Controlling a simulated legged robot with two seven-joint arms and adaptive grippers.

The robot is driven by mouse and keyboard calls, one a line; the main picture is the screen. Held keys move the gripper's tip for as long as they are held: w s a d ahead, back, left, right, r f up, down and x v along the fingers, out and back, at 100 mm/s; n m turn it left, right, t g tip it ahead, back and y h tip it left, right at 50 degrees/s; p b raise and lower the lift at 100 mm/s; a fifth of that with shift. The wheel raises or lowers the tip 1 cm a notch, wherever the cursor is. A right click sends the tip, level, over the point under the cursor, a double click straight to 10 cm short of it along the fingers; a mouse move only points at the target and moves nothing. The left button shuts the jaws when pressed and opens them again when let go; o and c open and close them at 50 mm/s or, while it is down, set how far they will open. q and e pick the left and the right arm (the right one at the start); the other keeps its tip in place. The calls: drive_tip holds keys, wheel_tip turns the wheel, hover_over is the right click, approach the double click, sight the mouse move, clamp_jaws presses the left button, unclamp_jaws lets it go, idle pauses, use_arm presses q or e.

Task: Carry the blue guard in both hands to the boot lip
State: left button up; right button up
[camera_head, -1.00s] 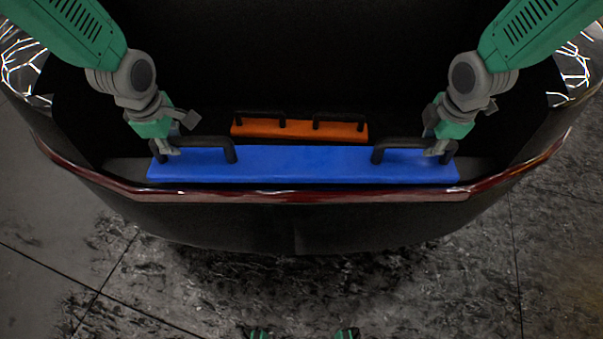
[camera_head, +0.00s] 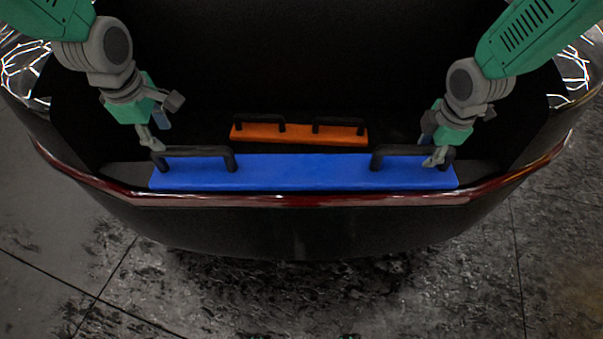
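The long blue guard (camera_head: 303,172) lies flat along the boot lip, just behind the dark red edge. It has two black handles, a left one (camera_head: 198,151) and a right one (camera_head: 408,151). My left gripper (camera_head: 157,132) is open and empty, just above the outer end of the left handle. My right gripper (camera_head: 431,150) is at the outer part of the right handle, with its fingers apart and one finger in front of the bar. Whether it touches the bar is hard to tell.
An orange block (camera_head: 300,133) with two black handles lies deeper in the boot, behind the guard. The red boot edge (camera_head: 300,201) runs across in front of the guard. The boot behind is dark. The floor in front is clear.

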drive_tip(key=shift+a, duration=0.35)
drive_tip(key=shift+a+r, duration=0.1)
drive_tip(key=shift+r, duration=0.2)
use_arm(q)
drive_tip(key=r, duration=0.3)
drive_tip(key=s+a+r, duration=0.1)
drive_tip(key=shift+a+r, duration=0.1)
drive_tip(key=shift+r, duration=0.3)
use_arm(e)
wheel_tip(320, 180, up, 11)
drive_tip(key=s, duration=0.2)
drive_tip(key=shift+s+r, duration=0.15)
use_arm(q)
drive_tip(key=shift+d, duration=0.2)
